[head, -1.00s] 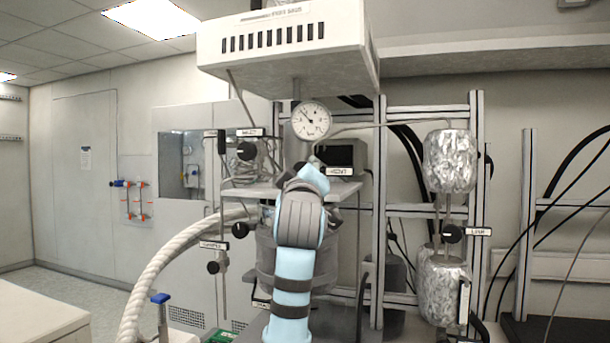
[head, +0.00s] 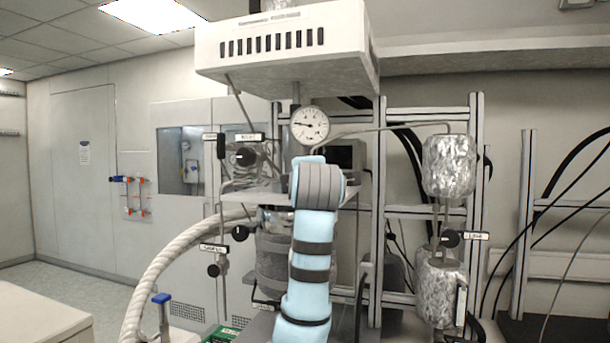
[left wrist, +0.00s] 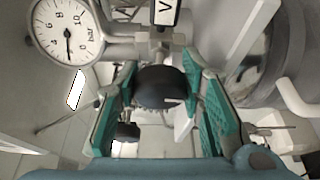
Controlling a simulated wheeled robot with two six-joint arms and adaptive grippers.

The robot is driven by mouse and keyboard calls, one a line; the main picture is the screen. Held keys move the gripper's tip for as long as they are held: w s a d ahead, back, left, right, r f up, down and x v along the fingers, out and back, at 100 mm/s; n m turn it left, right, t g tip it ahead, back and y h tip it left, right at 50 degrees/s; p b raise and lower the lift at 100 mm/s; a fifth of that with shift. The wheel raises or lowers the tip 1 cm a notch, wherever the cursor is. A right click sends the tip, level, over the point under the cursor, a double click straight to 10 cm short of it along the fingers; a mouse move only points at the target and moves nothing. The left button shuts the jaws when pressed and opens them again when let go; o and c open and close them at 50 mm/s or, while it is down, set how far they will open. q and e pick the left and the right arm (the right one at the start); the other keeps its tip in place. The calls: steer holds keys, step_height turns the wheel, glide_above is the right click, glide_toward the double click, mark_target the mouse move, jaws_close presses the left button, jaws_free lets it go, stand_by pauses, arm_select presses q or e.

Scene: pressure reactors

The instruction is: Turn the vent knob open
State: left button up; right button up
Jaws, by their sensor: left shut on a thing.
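The vent knob is a round black ribbed knob (left wrist: 162,88) with a white mark, on a metal valve below a white label starting with "V" in the left wrist view. My left gripper (left wrist: 165,105) has its green-padded fingers on both sides of the knob and is shut on it. In the head view my blue and grey left wrist hides the knob and fingers. The pressure gauge (head: 310,124) is above my wrist; it also shows in the left wrist view (left wrist: 67,30), its needle near the low end, below 4 bar. My right gripper is not in view.
A white vented housing (head: 285,45) overhangs the gauge. Other black knobs stand near: one upper left (head: 244,157), one lower left (head: 240,233) and one right (head: 449,239). A steel reactor vessel (left wrist: 275,60) is close right of the fingers. A metal frame (head: 379,220) stands to the right.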

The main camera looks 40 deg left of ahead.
arm_select(q)
steer(key=shift+n+h, duration=0.3)
steer(key=shift+n, duration=0.2)
steer(key=o, duration=1.2)
steer(key=shift+s, duration=0.1)
steer(key=v, duration=0.8)
steer(key=shift+f, duration=0.1)
